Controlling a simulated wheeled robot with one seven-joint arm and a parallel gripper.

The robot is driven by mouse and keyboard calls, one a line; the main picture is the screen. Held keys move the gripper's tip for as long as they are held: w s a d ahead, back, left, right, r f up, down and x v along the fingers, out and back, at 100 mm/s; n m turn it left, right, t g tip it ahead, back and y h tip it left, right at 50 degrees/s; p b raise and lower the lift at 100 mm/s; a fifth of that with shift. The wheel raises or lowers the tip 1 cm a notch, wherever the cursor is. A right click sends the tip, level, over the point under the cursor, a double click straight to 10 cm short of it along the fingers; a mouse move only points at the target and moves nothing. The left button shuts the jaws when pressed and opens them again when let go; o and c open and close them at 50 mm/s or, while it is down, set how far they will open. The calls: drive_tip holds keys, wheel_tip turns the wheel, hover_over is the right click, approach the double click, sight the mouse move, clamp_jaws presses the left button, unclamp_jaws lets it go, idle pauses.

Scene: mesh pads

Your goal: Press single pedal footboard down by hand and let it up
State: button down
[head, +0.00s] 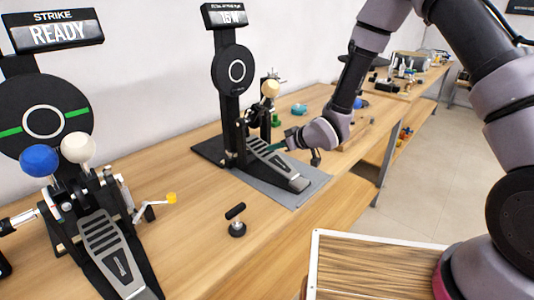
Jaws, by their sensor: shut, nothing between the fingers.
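The single pedal (270,150) stands on a grey mat on the wooden bench, in front of a dark round pad (235,69) with a white ring. Its silver slotted footboard (280,168) slopes down toward the front right. Its cream beater (270,88) is raised and apart from the pad. My gripper (280,146) is shut and empty, just above or beside the upper right part of the footboard. I cannot tell whether it touches the board. The fingertips are small and partly hard to make out.
A double-beater pedal (108,250) with blue and white beaters stands at the left before another pad, under a "STRIKE READY" sign (52,31). A small black-handled tool (236,222) stands on the bench. A wood-topped box (365,265) is at the front right.

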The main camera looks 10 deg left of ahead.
hover_over(292, 174)
idle(0.4)
drive_tip(key=shift+r, duration=2)
drive_tip(key=shift+w+r, duration=0.1)
